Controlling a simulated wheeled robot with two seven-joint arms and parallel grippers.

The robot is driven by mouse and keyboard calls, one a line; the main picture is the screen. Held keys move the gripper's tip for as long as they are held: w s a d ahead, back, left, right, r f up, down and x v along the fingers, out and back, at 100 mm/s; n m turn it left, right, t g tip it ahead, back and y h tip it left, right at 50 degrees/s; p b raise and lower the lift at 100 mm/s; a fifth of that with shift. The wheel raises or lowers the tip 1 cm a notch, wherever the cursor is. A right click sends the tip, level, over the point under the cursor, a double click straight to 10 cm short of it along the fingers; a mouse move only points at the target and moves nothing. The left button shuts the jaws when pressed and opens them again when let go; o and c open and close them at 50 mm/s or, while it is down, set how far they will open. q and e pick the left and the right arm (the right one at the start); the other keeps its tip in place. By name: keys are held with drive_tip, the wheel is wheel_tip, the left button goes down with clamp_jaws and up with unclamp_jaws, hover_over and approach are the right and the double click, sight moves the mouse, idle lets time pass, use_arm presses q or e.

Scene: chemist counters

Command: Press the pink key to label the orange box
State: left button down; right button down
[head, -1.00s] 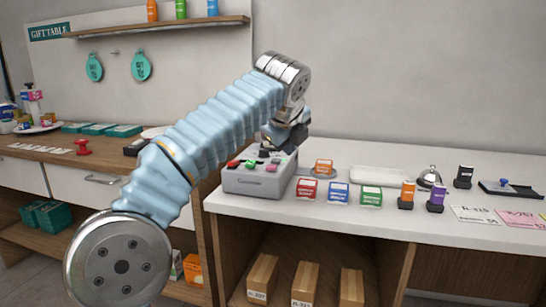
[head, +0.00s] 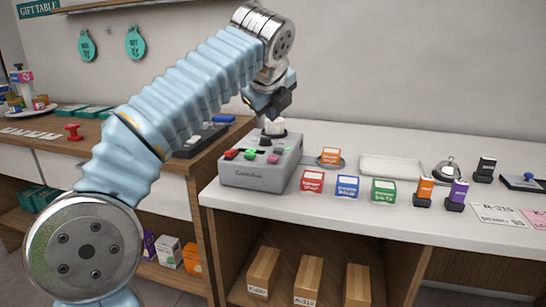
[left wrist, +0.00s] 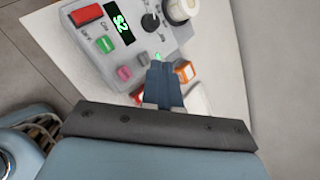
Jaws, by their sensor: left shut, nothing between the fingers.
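The grey machine (head: 256,178) stands at the left end of the white counter. Its pink key (head: 273,159) is on the sloped top, right of a green key (head: 250,155) and a red key (head: 231,154). The pink key also shows in the left wrist view (left wrist: 124,73). The orange box (head: 330,156) sits on a small round dish just right of the machine; part of it shows beside my fingers in the left wrist view (left wrist: 186,69). My left gripper (head: 272,112) is shut and empty, above the machine's back. My right gripper is out of view.
A white knob (head: 274,127) and a dark knob (head: 265,142) rise from the machine. A lit display (left wrist: 121,24) shows green characters. Red, blue and green boxes (head: 347,187) stand in front of the dish. A white tray (head: 391,168) and a bell (head: 446,171) lie further right.

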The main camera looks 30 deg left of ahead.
use_arm(q)
drive_tip(key=b, duration=0.2)
hover_over(272, 158)
wheel_tip(272, 158, down, 5)
drive_tip(key=shift+s+f, duration=0.15)
drive_tip(key=shift+f, duration=0.05)
drive_tip(key=shift+f+b, duration=0.3)
drive_tip(key=shift+f, duration=0.35)
drive_tip(key=shift+f, duration=0.1)
idle(1.2)
drive_tip(key=shift+f, duration=0.3)
